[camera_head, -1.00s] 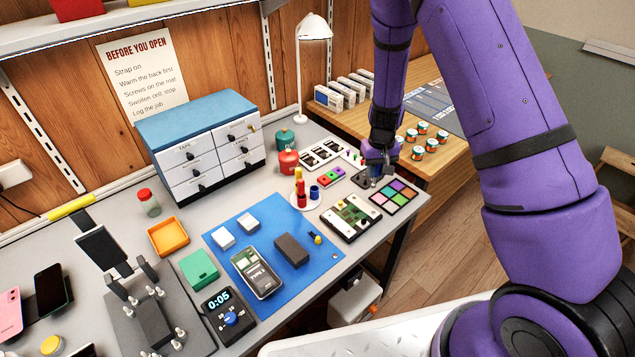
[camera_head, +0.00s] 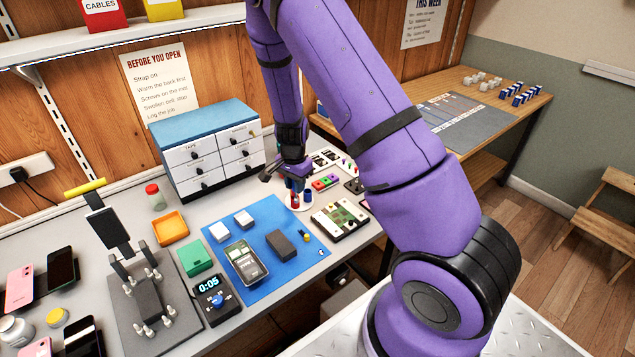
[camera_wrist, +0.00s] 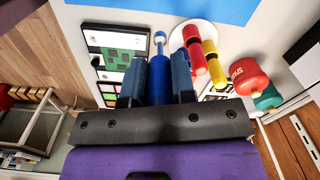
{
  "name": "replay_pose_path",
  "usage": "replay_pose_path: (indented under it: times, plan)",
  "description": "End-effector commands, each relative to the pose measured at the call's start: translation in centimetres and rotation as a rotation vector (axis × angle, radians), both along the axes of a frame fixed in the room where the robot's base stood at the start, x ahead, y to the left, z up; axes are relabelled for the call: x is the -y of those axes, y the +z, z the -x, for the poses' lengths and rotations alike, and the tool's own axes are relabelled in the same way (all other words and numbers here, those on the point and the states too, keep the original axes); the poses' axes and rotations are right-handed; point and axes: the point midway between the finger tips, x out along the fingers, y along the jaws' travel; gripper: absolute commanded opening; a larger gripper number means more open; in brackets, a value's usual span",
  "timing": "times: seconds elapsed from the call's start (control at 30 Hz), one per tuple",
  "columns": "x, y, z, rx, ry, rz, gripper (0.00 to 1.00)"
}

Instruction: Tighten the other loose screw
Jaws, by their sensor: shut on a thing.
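My gripper (camera_wrist: 158,85) is shut on a blue cylindrical driver handle (camera_wrist: 160,78), seen between its fingers in the wrist view. In the head view my gripper (camera_head: 290,172) is over the round white driver stand (camera_head: 287,207). A red driver (camera_wrist: 194,52) and a yellow one (camera_wrist: 209,50) stand beside the held one. The phone (camera_head: 245,262) lies on the blue mat (camera_head: 290,275), left of the gripper. Its screws are too small to make out.
A dark block (camera_head: 281,244) and small white boxes lie on the mat. A parts board (camera_head: 340,219) is right of the stand. The blue-topped drawer cabinet (camera_head: 208,150) stands behind. A timer (camera_head: 216,299) and a clamp stand (camera_head: 150,298) are at left.

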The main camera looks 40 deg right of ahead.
Motion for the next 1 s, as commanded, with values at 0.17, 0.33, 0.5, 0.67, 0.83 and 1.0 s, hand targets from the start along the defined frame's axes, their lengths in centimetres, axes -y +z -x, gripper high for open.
replay_pose_path:
  times: [0.17,0.33,0.5,0.67,0.83,1.0]
  plan:
    - [2.3,0.1,1.1,0.0,-0.409,0.0,0.03]
    - [4.1,0.1,2.1,0.0,-0.784,0.001,0.03]
    - [5.4,0.1,2.9,-0.002,-1.061,0.001,0.03]
    - [6.0,0.1,3.3,-0.001,-1.192,0.002,0.03]
    - [6.1,-0.5,3.4,-0.002,-1.224,0.002,0.03]
    - [6.1,-2.1,3.4,-0.005,-1.223,0.002,0.03]
